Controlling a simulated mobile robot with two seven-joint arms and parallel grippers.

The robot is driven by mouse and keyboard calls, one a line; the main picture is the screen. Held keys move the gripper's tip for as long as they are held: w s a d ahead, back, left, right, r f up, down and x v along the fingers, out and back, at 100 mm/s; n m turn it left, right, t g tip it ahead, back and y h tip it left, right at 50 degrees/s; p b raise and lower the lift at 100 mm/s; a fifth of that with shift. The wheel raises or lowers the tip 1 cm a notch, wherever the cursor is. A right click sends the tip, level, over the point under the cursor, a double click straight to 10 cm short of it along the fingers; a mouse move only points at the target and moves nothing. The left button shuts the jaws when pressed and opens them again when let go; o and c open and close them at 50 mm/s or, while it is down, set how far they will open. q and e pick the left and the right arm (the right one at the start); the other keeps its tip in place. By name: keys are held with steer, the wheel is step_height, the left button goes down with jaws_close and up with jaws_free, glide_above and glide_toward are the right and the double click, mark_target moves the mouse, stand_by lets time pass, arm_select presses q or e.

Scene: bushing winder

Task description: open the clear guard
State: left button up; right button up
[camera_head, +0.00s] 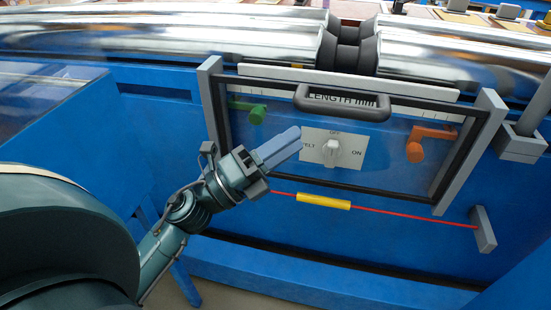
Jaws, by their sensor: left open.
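The clear guard (397,170) is a see-through panel in a dark frame with grey side posts, on the front of the blue machine. It lies over the controls and looks shut. Its black handle (343,103) runs along the top edge. My left gripper (282,146) is in front of the guard's lower left part, below and left of the handle, and is not on the handle. Its fingers point up and right. They look close together from this angle, and no object shows between them. My right gripper is not in view.
Behind the guard are a green lever (250,111), a white switch plate (334,148) with a knob and an orange lever (428,141). Below runs a red cord with a yellow sleeve (323,201). Shiny metal rollers (200,40) lie above.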

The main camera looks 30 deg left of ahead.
arm_select(q)
steer(key=shift+v, duration=1.15)
